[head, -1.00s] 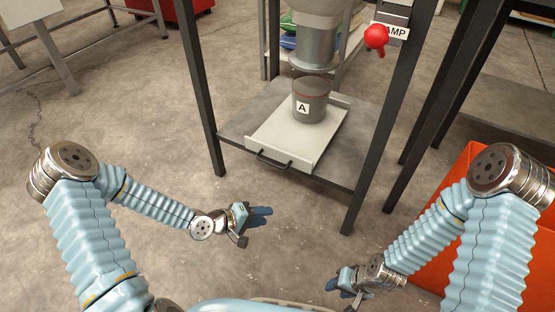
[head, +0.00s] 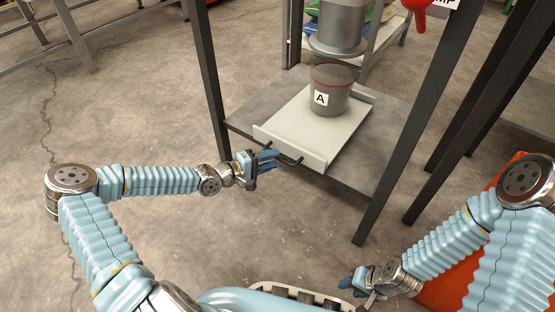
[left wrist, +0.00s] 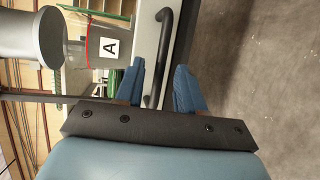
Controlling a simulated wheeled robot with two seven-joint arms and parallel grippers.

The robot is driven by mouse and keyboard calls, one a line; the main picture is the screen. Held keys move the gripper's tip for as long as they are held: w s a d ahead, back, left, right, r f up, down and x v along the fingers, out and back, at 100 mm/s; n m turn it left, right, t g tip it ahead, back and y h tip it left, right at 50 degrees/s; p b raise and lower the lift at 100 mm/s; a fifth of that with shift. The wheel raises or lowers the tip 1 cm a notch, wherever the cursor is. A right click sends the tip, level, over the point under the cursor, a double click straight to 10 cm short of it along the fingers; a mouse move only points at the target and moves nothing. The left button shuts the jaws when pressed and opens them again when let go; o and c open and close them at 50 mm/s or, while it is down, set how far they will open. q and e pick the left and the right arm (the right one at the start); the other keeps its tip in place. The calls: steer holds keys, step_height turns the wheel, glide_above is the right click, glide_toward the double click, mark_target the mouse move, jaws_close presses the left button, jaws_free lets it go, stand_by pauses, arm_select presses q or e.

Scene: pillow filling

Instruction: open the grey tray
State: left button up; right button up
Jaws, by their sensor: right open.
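The grey tray (head: 287,127) lies flat on the stand's lower shelf and bears a grey pot labelled A (head: 330,92). Its dark bar handle (head: 287,160) sticks out from the front lip. My left gripper (head: 268,160) is at the left end of this handle. In the left wrist view the handle (left wrist: 164,40) runs down between the two blue fingers of my left gripper (left wrist: 160,88), which are apart. I cannot tell whether either finger touches it. My right gripper (head: 358,283) is open and empty at the bottom, far from the tray.
Dark stand legs (head: 208,85) rise left and right of the tray. A metal hopper spout (head: 338,28) hangs above the pot, with a red knob (head: 418,14) to its right. An orange bin (head: 460,270) is by my right arm. The floor before the tray is clear.

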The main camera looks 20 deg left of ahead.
arm_select(q)
steer(key=shift+x, duration=1.45)
steer(key=shift+s, duration=0.1)
jaws_close()
